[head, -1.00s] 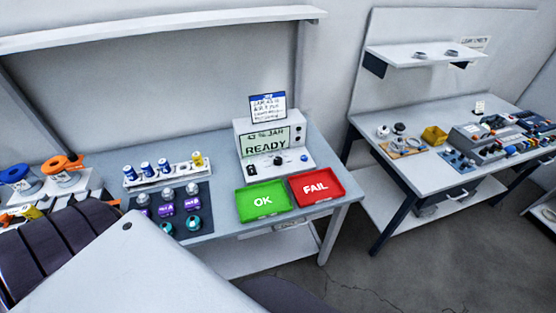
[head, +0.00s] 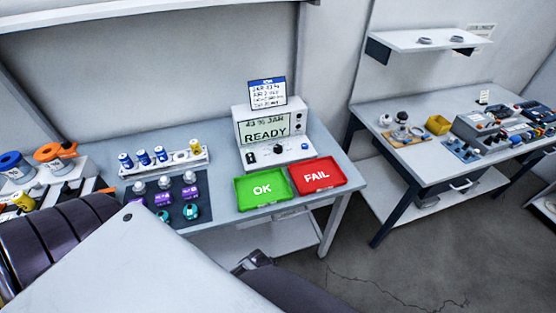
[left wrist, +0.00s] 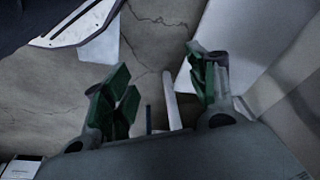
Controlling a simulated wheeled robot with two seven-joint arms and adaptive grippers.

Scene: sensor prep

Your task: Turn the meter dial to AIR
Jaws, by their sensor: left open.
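The meter (head: 242,129) stands at the back of the near bench, and its screen reads what looks like "43 % JAR" and "READY". Its small black dial (head: 278,149) is on the sloped front panel. The dial's pointer direction is too small to tell. My left gripper (left wrist: 158,72) is open and empty in the left wrist view, with green finger pads apart above the floor. The meter is not in that view. In the head view, my left arm covers the lower left. My right gripper is not in view.
A blue button (head: 304,146) and a black switch (head: 250,158) flank the dial. A card (head: 267,93) stands atop the meter. Green OK (head: 250,205) and red FAIL (head: 330,184) trays lie in front. Several bottles stand on a dark mat (head: 139,187) at left.

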